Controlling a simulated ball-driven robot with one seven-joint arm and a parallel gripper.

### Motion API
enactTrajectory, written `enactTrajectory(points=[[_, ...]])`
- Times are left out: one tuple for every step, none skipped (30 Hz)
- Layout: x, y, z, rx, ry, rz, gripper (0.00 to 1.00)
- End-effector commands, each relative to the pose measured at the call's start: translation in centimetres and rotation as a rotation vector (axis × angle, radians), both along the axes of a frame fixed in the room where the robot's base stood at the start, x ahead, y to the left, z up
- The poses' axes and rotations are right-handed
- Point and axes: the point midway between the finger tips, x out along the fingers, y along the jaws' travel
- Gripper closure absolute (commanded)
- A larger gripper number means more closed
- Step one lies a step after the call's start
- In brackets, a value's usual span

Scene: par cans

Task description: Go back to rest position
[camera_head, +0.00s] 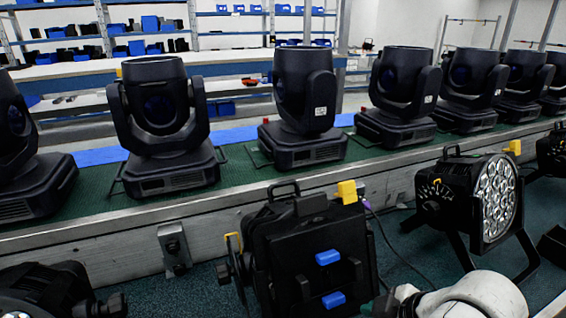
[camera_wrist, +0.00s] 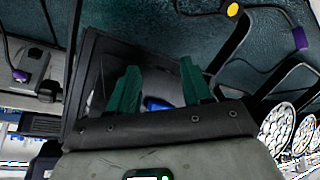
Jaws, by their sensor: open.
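My gripper shows in the wrist view with two green fingers (camera_wrist: 160,88) spread apart. Nothing is clearly held between them; a blue piece (camera_wrist: 157,104) of a black par can (camera_wrist: 92,75) shows behind the gap. In the head view this black par can (camera_head: 300,240) stands below the bench, with a yellow clamp on top and two blue tabs (camera_head: 327,258) on its face. My white arm (camera_head: 478,297) enters at the bottom right, beside this can. The fingers are mostly out of the head view. I cannot tell whether they touch the can.
Several black moving-head lights (camera_head: 165,120) line a green-topped bench (camera_head: 235,185). Another par can (camera_head: 470,200) with a round lens array stands on the right, and a dark one (camera_head: 55,290) at the lower left. Shelves (camera_head: 240,12) stand behind. Some teal floor (camera_head: 410,250) between the cans is clear.

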Motion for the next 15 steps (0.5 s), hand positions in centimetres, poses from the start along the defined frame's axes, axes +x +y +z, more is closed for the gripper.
enactTrajectory(points=[[-0.8,0.7,-1.1,0.052,0.038,-0.069,0.51],[-1.3,0.8,-1.8,0.076,0.06,-0.118,0.51],[-2.0,0.8,-2.9,0.106,0.094,-0.187,0.51],[-2.7,0.7,-3.8,0.125,0.122,-0.238,0.51],[-3.5,0.6,-4.8,0.142,0.153,-0.292,0.51],[-4.7,0.3,-6.3,0.158,0.197,-0.366,0.51],[-5.8,0.0,-7.4,0.164,0.23,-0.42,0.51],[-6.9,-0.4,-8.6,0.167,0.264,-0.476,0.51],[-8.6,-1.1,-10.1,0.165,0.308,-0.55,0.51],[-9.9,-1.7,-11.3,0.157,0.342,-0.605,0.51],[-11.4,-2.4,-12.3,0.144,0.372,-0.658,0.51],[-13.2,-3.4,-13.7,0.124,0.409,-0.728,0.51],[-14.6,-4.2,-14.5,0.106,0.432,-0.776,0.51],[-15.9,-5.1,-15.2,0.085,0.451,-0.819,0.51],[-17.5,-6.1,-16.1,0.059,0.473,-0.871,0.51]])
